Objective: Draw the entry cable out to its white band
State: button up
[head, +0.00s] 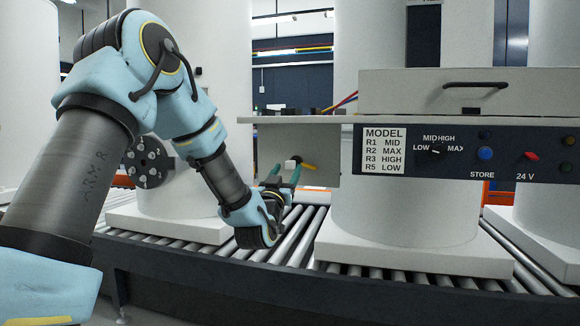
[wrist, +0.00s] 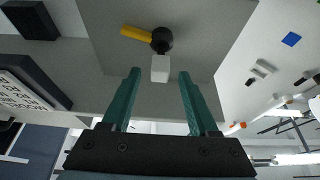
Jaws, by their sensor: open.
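A round black fitting (wrist: 162,40) sits on the grey panel (wrist: 205,30), with a short yellow piece (wrist: 136,32) sticking out to its left. A white block-like end (wrist: 160,69) projects from the fitting; I take it for the end of the entry cable, and no separate white band can be made out. In the head view the white end (head: 290,163) and yellow piece (head: 309,167) show at the panel left of the model label. My gripper (head: 285,171) is open, its green fingers on either side of the white end, with gaps on both sides in the wrist view.
A control panel (head: 465,152) with a knob, buttons and a red switch is right of the fitting. A large white tank (head: 405,215) stands on the roller conveyor (head: 290,240) below. Coloured wires (head: 342,103) rise behind the panel's top edge.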

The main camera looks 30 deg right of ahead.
aim_at(289, 167)
jog(key=shift+x, duration=1.9)
jog(key=shift+c, duration=0.3)
grip_shut()
